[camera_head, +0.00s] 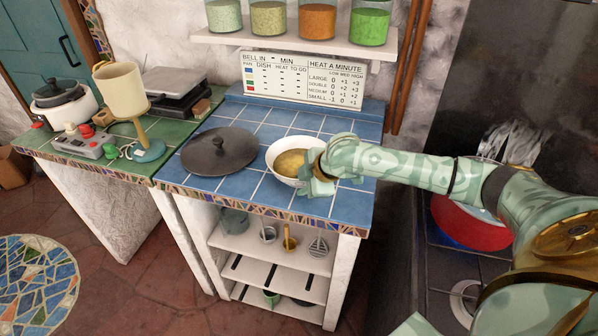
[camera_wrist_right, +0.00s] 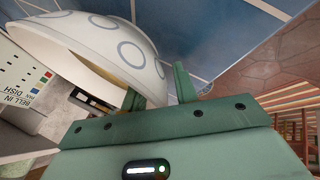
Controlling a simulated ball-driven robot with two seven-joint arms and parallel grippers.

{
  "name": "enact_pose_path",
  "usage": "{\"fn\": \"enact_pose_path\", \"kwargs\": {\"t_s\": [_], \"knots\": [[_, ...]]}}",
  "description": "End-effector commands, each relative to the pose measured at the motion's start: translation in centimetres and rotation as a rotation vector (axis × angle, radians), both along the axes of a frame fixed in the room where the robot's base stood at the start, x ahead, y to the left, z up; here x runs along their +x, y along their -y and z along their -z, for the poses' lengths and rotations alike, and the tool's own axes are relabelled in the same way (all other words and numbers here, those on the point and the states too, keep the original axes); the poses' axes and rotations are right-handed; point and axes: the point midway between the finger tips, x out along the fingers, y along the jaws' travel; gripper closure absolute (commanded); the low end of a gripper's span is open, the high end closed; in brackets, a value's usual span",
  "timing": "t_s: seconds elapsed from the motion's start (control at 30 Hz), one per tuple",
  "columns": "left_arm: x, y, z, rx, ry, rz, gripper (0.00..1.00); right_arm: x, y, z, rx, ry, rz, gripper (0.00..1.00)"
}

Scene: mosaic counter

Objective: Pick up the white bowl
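The white bowl (camera_head: 284,178) stands upright on the blue-tiled counter (camera_head: 245,194), with yellow food inside. In the wrist view the bowl (camera_wrist_right: 105,42) shows its white outer side with grey-blue rings. My right gripper (camera_head: 312,178) is at the bowl's right rim. In the wrist view the right gripper's fingers (camera_wrist_right: 158,88) are apart. One finger overlaps the bowl's rim and the other is just outside the bowl wall, with a small gap showing. My left gripper is not in view.
A dark round lid (camera_head: 219,152) lies left of the bowl. A heating-chart sign (camera_head: 303,80) stands behind. A red pot (camera_head: 470,225) is at right.

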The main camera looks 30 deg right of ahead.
Motion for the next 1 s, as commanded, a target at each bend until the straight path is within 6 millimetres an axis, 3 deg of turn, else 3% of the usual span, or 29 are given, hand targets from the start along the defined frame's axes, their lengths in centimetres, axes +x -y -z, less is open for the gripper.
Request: {"fn": "enact_pose_path", "kwargs": {"t_s": [0.2,0.3,0.33,0.77,1.0], "knots": [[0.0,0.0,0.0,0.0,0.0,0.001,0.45,0.1,0.0,0.0,-0.001,0.001,0.0,0.71],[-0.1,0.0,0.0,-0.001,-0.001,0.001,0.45,0.1,0.0,0.0,-0.001,0.001,0.0,0.96],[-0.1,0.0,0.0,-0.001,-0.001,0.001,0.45,0.1,0.0,0.0,-0.001,0.001,0.0,1.0],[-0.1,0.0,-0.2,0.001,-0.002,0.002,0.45,0.1,0.0,-0.5,-0.001,0.004,-0.001,1.0],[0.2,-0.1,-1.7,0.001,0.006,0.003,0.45,0.2,0.0,-4.0,-0.001,0.009,-0.001,1.0]]}}
